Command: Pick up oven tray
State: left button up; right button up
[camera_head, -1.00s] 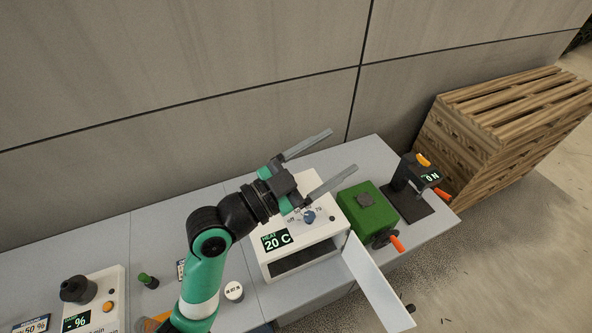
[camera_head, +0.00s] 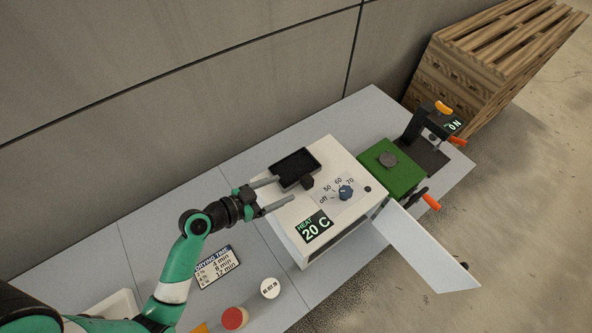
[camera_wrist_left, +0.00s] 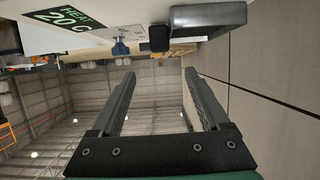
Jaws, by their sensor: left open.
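The oven tray (camera_head: 294,167) is a small dark rectangular tray with a blocky black handle (camera_head: 307,183). It lies on top of the white oven (camera_head: 310,217), toward the back. In the left wrist view the tray (camera_wrist_left: 208,18) and its handle (camera_wrist_left: 159,38) show near the top edge. My left gripper (camera_head: 284,190) is open and empty, at the left side of the oven top. Its fingers point right toward the handle, which lies beyond the fingertips and in line with the gap between them (camera_wrist_left: 159,73). My right gripper is not in view.
The oven display reads 20 C and its door (camera_head: 425,248) hangs open at the right front. A green box (camera_head: 392,172) and a black press (camera_head: 428,140) stand to the right. A drying-time card (camera_head: 217,268) and round containers (camera_head: 270,288) lie left. The wall is behind.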

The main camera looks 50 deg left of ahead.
aim_at(306, 179)
pick_arm(q)
jog(key=x, duration=0.5)
jog(key=shift+w+d, duration=0.1)
jog(key=shift+w, duration=0.25)
jog(key=shift+f+x, duration=0.2)
jog(key=shift+x, duration=1.25)
jog(key=shift+f+x, duration=0.2)
jog(key=shift+x, duration=1.25)
jog(key=shift+s, duration=0.15)
grip_shut()
